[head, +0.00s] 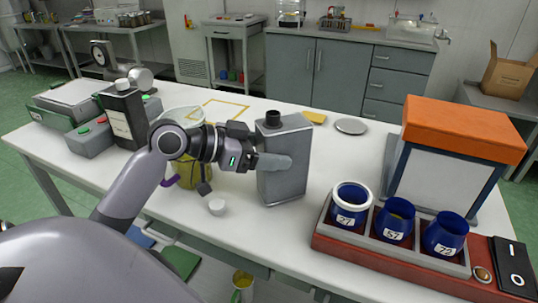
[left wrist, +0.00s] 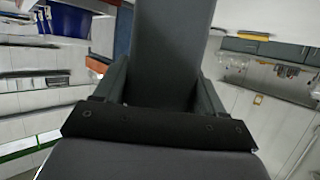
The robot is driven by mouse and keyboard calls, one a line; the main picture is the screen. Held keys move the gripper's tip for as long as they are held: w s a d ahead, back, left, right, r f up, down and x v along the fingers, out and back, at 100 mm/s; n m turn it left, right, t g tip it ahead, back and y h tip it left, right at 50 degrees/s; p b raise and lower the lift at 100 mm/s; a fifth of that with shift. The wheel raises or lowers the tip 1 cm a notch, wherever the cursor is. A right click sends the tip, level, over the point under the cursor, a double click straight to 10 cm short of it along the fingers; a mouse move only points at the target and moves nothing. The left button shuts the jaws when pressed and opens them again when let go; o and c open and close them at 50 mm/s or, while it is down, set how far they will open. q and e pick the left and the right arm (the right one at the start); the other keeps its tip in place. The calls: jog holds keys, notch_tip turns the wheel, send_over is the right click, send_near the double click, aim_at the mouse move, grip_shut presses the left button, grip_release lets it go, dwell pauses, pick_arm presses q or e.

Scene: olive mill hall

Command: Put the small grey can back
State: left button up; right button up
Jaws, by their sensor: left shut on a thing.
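The grey can (head: 284,178), a flat-sided metal can with a black cap, is upright near the middle of the white table in the head view. My left gripper (head: 272,161) comes in from the left and is shut on its side. In the left wrist view the can (left wrist: 170,45) fills the space between the two fingers (left wrist: 160,95). I cannot tell whether its base touches the table. A yellow square outline (head: 242,106) is marked on the table behind my gripper, partly hidden by it. My right gripper is not in view.
A red rack (head: 330,243) with three numbered blue cups stands right of the can, before an orange-topped box (head: 462,130). A black labelled can (head: 124,118) and grey button box (head: 90,140) stand left.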

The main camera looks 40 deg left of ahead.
pick_arm(q)
jog(key=shift+f, duration=0.4)
jog(key=o, duration=1.5)
jog(key=shift+f, duration=0.1)
jog(key=b+v, duration=0.1)
jog(key=v, duration=1.1)
jog(key=shift+r, duration=0.2)
